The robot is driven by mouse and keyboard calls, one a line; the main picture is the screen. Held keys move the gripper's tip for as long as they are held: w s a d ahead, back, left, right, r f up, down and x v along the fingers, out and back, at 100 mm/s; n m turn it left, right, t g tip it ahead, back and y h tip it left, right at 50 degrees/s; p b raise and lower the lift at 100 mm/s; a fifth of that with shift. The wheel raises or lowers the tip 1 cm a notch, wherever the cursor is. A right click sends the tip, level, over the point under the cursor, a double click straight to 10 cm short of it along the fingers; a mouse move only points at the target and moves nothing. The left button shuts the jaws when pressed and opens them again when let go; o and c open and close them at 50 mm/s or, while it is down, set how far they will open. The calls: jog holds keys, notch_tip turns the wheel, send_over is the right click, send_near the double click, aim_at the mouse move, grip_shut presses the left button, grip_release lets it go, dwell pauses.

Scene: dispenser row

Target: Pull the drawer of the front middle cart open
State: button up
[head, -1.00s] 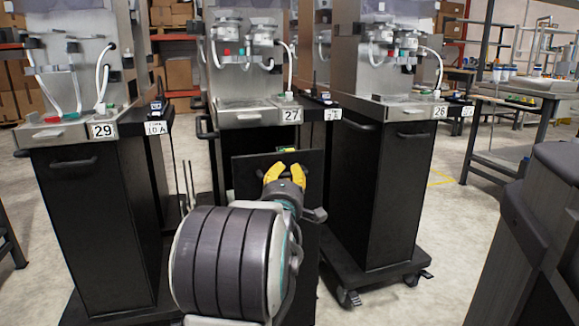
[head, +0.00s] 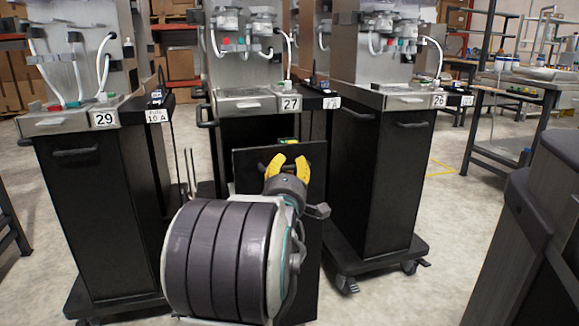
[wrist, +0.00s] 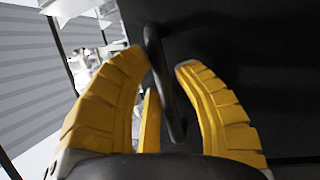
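The front middle cart (head: 226,132), labelled 27, has its tall black drawer (head: 308,172) standing out from the cart body towards me. A small green and yellow item shows just behind the top edge of the drawer front. My gripper (head: 284,160) is at the upper part of the drawer front. The fingers are apart, with a gap on the right side of the handle. The handle lies close to the left fingertip. My arm hides much of the drawer's lower front.
Cart 29 (head: 80,200) stands at the left and cart 26 (head: 375,185) at the right, both with black fronts. A grey-black cabinet (head: 540,230) fills the lower right. Pale floor (head: 440,215) is open between cart 26 and this cabinet.

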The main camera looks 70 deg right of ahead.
jog(key=o, duration=0.3)
jog(key=shift+o, duration=0.2)
jog(key=shift+r, duration=0.1)
jog(key=v, duration=0.7)
jog(key=shift+a, duration=0.25)
dwell(0.5)
